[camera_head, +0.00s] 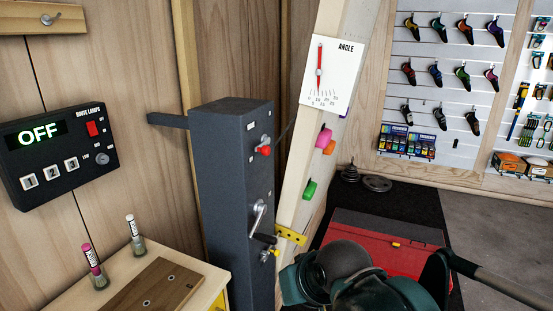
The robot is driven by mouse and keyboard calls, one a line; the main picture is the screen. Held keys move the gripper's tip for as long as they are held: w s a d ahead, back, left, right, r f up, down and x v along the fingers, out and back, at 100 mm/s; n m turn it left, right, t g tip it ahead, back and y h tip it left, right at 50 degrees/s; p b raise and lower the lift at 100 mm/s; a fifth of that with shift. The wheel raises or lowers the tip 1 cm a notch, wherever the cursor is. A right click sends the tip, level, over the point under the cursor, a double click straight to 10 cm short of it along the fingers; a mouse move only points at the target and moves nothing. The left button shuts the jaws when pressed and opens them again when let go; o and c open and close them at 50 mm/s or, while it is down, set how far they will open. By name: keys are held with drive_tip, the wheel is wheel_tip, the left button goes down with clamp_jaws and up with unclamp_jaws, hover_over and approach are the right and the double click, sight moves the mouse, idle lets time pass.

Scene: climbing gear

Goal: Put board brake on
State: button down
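A dark grey control post (225,180) stands left of the tilted climbing board (306,190). My dark green and grey arm parts fill the bottom centre and right, in front of the board's foot. I cannot make out gripper fingers, and nothing of mine visibly touches the controls.
The angle gauge (331,75) has a red pointer hanging near vertical. A route lamp box (60,150) reads OFF. Marker pens stand on a wooden cabinet (190,270) at lower left. A red mat (375,245) lies behind my arm. Shoe racks (440,60) are far right.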

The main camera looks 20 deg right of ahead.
drive_tip(key=w+d+r+m+y+p, duration=0.4)
drive_tip(key=w+r+m+p, duration=0.7)
drive_tip(key=w, duration=0.3)
drive_tip(key=w+d+r+m+t+y+p, duration=0.3)
drive_tip(key=w+d+r+m+p, duration=0.5)
drive_tip(key=d+m, duration=0.3)
drive_tip(key=shift+w+d+r+t, duration=0.55)
drive_tip(key=shift+w+d+t, duration=0.1)
drive_tip(key=shift+w+t, duration=0.1)
drive_tip(key=shift+w+a, duration=0.1)
drive_tip(key=shift+w, duration=0.05)
drive_tip(key=x, duration=1)
drive_tip(key=shift+s+a+r+p, duration=0.2)
drive_tip(key=shift+s+a+r, duration=0.05)
drive_tip(key=shift+r, duration=0.35)
drive_tip(key=shift+s+a+r+p, duration=0.15)
drive_tip(key=shift+s+a+r, duration=0.1)
drive_tip(key=shift+r, duration=0.3)
drive_tip(key=shift+s+a+r+p, duration=0.2)
drive_tip(key=shift+a+r, duration=0.05)
drive_tip(key=shift+r, duration=0.35)
drive_tip(key=shift+r+m, duration=0.1)
drive_tip(key=shift+m, duration=0.2)
